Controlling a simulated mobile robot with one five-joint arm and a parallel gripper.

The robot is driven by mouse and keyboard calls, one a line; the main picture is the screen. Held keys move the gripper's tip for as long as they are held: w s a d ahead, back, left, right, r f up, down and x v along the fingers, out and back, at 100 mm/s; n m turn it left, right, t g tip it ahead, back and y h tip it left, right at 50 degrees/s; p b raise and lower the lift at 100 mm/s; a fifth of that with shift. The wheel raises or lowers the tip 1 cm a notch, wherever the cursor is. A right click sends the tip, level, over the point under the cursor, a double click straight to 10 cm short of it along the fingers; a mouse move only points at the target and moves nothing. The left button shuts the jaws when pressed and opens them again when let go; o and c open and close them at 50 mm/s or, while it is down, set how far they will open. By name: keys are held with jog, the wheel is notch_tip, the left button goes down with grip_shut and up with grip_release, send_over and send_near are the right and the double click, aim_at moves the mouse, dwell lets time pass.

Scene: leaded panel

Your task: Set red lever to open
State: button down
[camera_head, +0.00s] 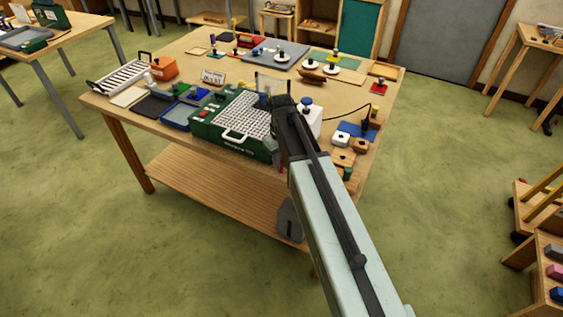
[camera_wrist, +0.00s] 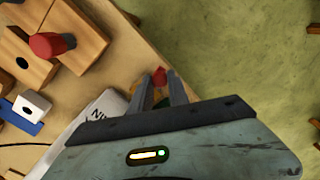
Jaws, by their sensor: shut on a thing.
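The red lever (camera_wrist: 159,75) shows as a small red piece between the fingertips of my gripper (camera_wrist: 161,86) in the wrist view. My gripper is shut on it, at the table's edge. The fingers hide most of the lever, so I cannot tell its setting. In the head view my arm covers much of this spot, beside the right end of a green machine (camera_head: 205,133) with a white grid top and a white front handle.
A white box (camera_head: 314,122) stands close by, and it also shows in the wrist view (camera_wrist: 97,117). Several small items crowd the table (camera_head: 187,57). The green floor in front is clear.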

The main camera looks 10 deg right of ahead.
jog(key=shift+w+a+m, duration=0.1)
jog(key=shift+m, duration=0.2)
jog(key=c, duration=1.3)
grip_release()
jog(key=shift+o, duration=0.2)
notch_tip(320, 180, up, 8)
jog(key=p, duration=0.8)
jog(key=shift+f, duration=0.1)
